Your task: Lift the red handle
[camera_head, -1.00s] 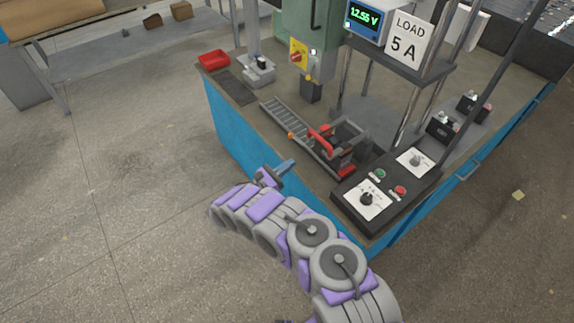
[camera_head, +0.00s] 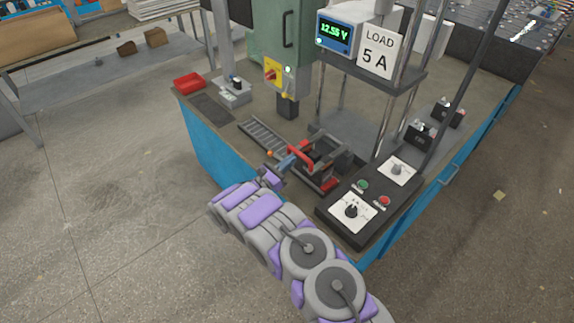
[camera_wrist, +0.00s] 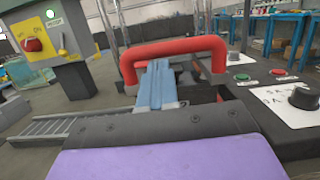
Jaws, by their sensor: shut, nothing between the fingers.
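The red handle (camera_head: 300,153) is a U-shaped bar on a dark fixture at the front of the bench. In the wrist view the red handle (camera_wrist: 175,49) stands upright, its crossbar running across the picture and both legs going down. My gripper (camera_head: 289,160) is right at the handle, coming from the front left. In the wrist view the blue fingers of my gripper (camera_wrist: 158,72) are together and empty, between the two legs, with their tips at the crossbar's lower edge. I cannot tell whether they touch it.
A grey ladder-like rack (camera_head: 264,134) lies left of the fixture. A black control box (camera_head: 365,206) with knobs and buttons is to the right. A green cabinet (camera_head: 282,45) with a yellow switch plate stands behind. A red tray (camera_head: 188,82) is at the far left corner.

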